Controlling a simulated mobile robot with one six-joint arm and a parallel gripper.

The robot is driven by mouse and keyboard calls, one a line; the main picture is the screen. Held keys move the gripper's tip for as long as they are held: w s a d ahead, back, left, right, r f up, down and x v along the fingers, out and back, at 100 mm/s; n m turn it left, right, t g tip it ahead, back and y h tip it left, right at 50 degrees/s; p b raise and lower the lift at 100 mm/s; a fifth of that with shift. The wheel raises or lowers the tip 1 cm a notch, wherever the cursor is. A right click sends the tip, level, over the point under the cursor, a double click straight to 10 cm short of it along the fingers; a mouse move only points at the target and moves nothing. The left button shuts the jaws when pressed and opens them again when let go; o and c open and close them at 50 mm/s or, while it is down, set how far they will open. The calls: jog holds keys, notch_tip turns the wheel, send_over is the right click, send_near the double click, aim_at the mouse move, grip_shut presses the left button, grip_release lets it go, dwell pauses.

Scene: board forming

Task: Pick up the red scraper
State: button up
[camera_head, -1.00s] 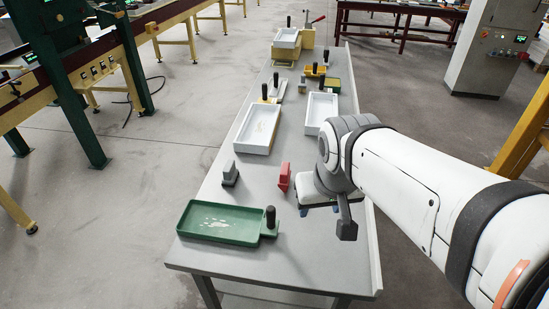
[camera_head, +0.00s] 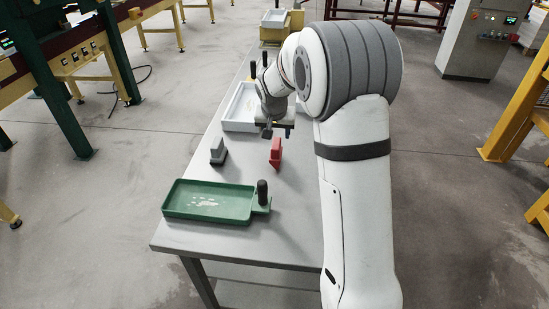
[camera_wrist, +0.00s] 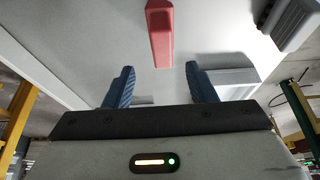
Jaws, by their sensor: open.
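The red scraper (camera_head: 276,152) stands on the grey table (camera_head: 240,168), right of a grey block-shaped tool. It also shows in the wrist view (camera_wrist: 160,32), at top centre, beyond the gap between the fingers. My gripper (camera_head: 275,132) is just behind the scraper in the head view, with the arm reaching in from the right. In the wrist view, the two blue fingers of my gripper (camera_wrist: 161,82) are apart with nothing between them. The scraper is roughly in line with the gap and is not held.
The grey tool (camera_head: 218,151) stands left of the scraper. A green tray (camera_head: 180,212) with a black-handled end lies near the table's front. A white tray (camera_head: 228,125) lies behind, partly hidden by my arm. The tabletop around the scraper is clear.

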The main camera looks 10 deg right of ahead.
aim_at(276, 143)
jog(key=x, duration=0.3)
jog(key=p+x, duration=0.1)
jog(key=x, duration=0.3)
jog(key=shift+a+f+p, duration=0.2)
jog(key=shift+f+p, duration=0.05)
jog(key=shift+p, duration=0.05)
jog(key=shift+c, duration=0.5)
grip_shut()
